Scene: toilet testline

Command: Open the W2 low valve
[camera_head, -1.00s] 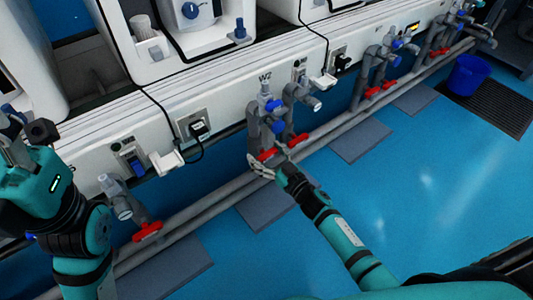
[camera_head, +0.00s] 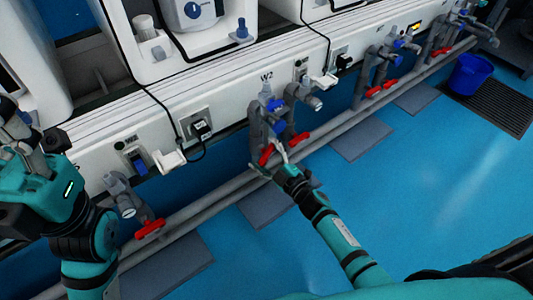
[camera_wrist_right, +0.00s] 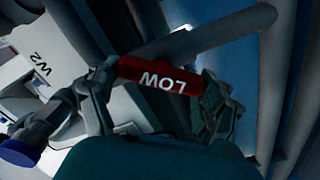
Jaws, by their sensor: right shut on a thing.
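The W2 low valve has a red handle (camera_head: 266,155) on the lower part of the grey pipework below the W2 label. In the head view the handle stands at a steep slant. In the right wrist view the red handle (camera_wrist_right: 160,80) reads LOW and lies between my fingers. My right gripper (camera_head: 272,166) is shut on this handle; it also shows in the right wrist view (camera_wrist_right: 158,100). My left gripper (camera_head: 18,128) is raised at the left edge, far from the valve, and its jaw opening is unclear.
A second red handle (camera_head: 298,139) sits just right of the W2 valve. Another red handle (camera_head: 150,228) is at the lower left. Grey pipes (camera_head: 215,196) run along the white bench front. The blue floor (camera_head: 420,190) is open; a blue bucket (camera_head: 468,74) stands at the far right.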

